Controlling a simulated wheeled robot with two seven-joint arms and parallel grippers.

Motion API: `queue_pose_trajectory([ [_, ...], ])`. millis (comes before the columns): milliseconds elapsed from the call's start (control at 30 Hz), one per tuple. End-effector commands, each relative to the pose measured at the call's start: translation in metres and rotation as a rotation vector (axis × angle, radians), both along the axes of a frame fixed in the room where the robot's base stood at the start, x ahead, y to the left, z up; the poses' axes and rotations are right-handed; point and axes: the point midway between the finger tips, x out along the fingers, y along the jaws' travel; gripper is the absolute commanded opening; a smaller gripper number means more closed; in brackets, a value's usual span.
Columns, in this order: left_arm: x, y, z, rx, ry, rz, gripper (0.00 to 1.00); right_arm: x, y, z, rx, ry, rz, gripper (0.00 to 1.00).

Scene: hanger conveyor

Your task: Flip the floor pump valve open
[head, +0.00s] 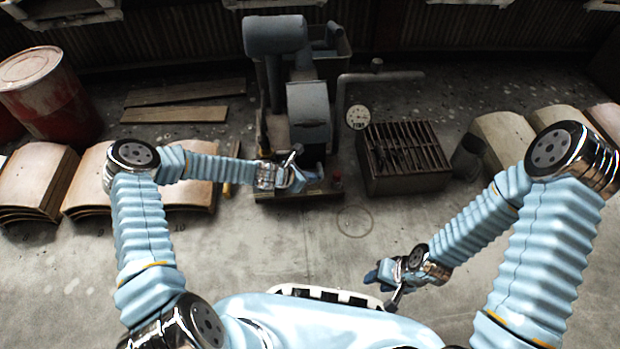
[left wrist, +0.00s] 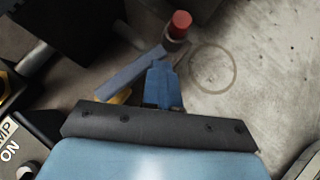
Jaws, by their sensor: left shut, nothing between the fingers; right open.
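The floor pump (head: 308,115) stands on a low base at the back centre, with a round gauge (head: 358,118) to its right. A red knob (head: 337,181) shows low at its right front. In the left wrist view, the red knob (left wrist: 180,22) sits at the end of a flat grey valve lever (left wrist: 132,70). My left gripper (head: 312,176) is at the pump's front, just left of the knob. Its shut, empty blue fingers (left wrist: 162,82) lie beside the lever; I cannot tell whether they touch. My right gripper (head: 380,278) is open and empty, low in front of my body.
A slatted metal crate (head: 405,180) stands right of the pump, with a pipe (head: 385,76) above. Curved boards (head: 140,190) and a rusty drum (head: 50,95) are left. The front floor is clear.

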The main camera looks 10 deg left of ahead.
Motion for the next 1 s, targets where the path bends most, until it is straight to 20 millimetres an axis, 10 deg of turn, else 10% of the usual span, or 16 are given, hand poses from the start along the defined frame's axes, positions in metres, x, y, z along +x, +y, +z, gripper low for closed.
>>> queue_pose_trajectory([
  [1000, -0.073, 0.07, 0.094, 0.0, 0.0, -0.001, 0.0, -0.002, 0.001, 0.03, 0.002, 0.007, 0.005, 0.43],
])
